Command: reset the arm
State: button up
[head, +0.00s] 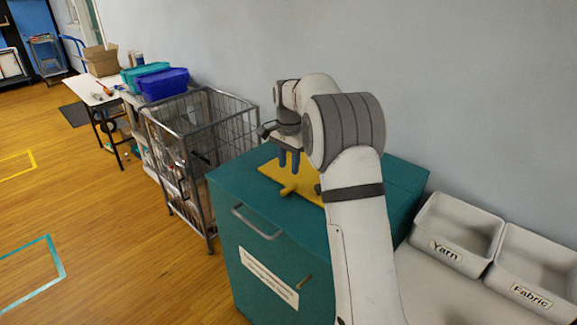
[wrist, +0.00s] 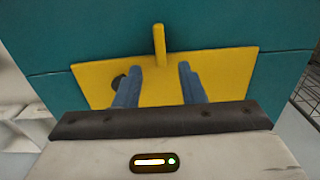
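My arm is raised in the middle of the head view and bends over a teal cabinet. My gripper (head: 288,160) points down above the cabinet top. In the wrist view its two blue-grey fingers (wrist: 156,85) stand apart with nothing between them, so it is open and empty. Below it a yellow panel (wrist: 220,75) with a yellow handle-like bar (wrist: 159,45) lies on the teal cabinet (wrist: 45,90). A dark round spot shows beside the left finger. The exact height of the fingers above the panel is hard to tell.
A wire cage cart (head: 180,150) stands left of the cabinet. Grey bins labelled Yarn (head: 445,249) and Fabric (head: 532,296) sit to the right. The wooden floor (head: 110,210) on the left is open.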

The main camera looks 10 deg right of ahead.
jog(key=s+r+n+t, duration=0.1)
jog(key=s+r+n, duration=0.25)
jog(key=s, duration=0.45)
jog(key=s+r+n, duration=0.2)
jog(key=s+r, duration=0.2)
jog(key=s, duration=0.4)
jog(key=s+f+n+t, duration=0.1)
jog(key=s+f+n, duration=0.1)
jog(key=s, duration=0.9)
jog(key=s+f+n, duration=0.2)
jog(key=s+n, duration=0.1)
jog(key=s, duration=0.8)
jog(key=shift+s+t, duration=0.15)
jog(key=shift+t, duration=0.25)
